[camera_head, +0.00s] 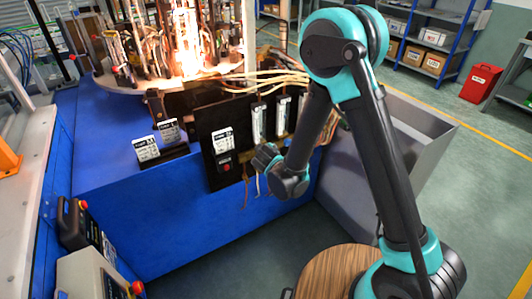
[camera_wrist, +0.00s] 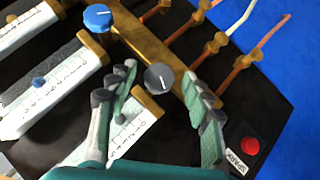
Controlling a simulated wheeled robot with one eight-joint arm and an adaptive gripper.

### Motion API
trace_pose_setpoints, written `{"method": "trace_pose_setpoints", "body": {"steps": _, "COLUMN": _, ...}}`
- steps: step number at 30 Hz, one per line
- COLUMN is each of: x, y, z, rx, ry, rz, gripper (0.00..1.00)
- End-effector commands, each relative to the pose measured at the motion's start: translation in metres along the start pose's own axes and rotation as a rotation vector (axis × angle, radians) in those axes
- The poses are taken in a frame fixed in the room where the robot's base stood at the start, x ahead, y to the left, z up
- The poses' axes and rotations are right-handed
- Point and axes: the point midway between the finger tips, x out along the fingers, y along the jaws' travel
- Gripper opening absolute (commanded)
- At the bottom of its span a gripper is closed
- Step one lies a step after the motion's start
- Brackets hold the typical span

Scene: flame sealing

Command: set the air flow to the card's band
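My gripper (camera_wrist: 162,84) is open in the wrist view, its two fingers on either side of a grey knob (camera_wrist: 158,78). I cannot tell whether they touch it. The grey knob sits at the end of a white-scaled flow meter (camera_wrist: 128,134), partly hidden by the left finger. A blue knob (camera_wrist: 97,18) ends the neighbouring flow meter (camera_wrist: 50,88), which shows a blue float (camera_wrist: 39,82). In the head view, my gripper (camera_head: 266,158) is at the black panel's front. White cards (camera_head: 148,148) and (camera_head: 168,132) stand left of it; their small text is unreadable.
A red button (camera_wrist: 250,146) with a label sits beside the right finger. Brass fittings and copper-coloured tubes run along the panel's edge. A flame (camera_head: 188,62) burns among the glassware on the round turntable (camera_head: 125,86). A grey bin (camera_head: 415,130) stands to the right.

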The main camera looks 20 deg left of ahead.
Motion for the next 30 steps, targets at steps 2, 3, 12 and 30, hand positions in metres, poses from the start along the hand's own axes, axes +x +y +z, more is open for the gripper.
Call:
{"method": "trace_pose_setpoints", "body": {"steps": 2, "x": 0.0, "y": 0.0, "z": 0.0, "rx": 0.0, "ry": 0.0, "rz": 0.0, "gripper": 0.5}}
{"method": "trace_pose_setpoints", "body": {"steps": 3, "x": 0.0, "y": 0.0, "z": 0.0, "rx": 0.0, "ry": 0.0, "rz": 0.0, "gripper": 0.5}}
{"method": "trace_pose_setpoints", "body": {"steps": 12, "x": -0.017, "y": -0.001, "z": -0.001, "rx": -0.001, "ry": 0.001, "rz": -0.002, "gripper": 0.5}}
{"method": "trace_pose_setpoints", "body": {"steps": 30, "x": -0.111, "y": 0.0, "z": 0.0, "rx": -0.001, "ry": 0.001, "rz": -0.001, "gripper": 0.5}}
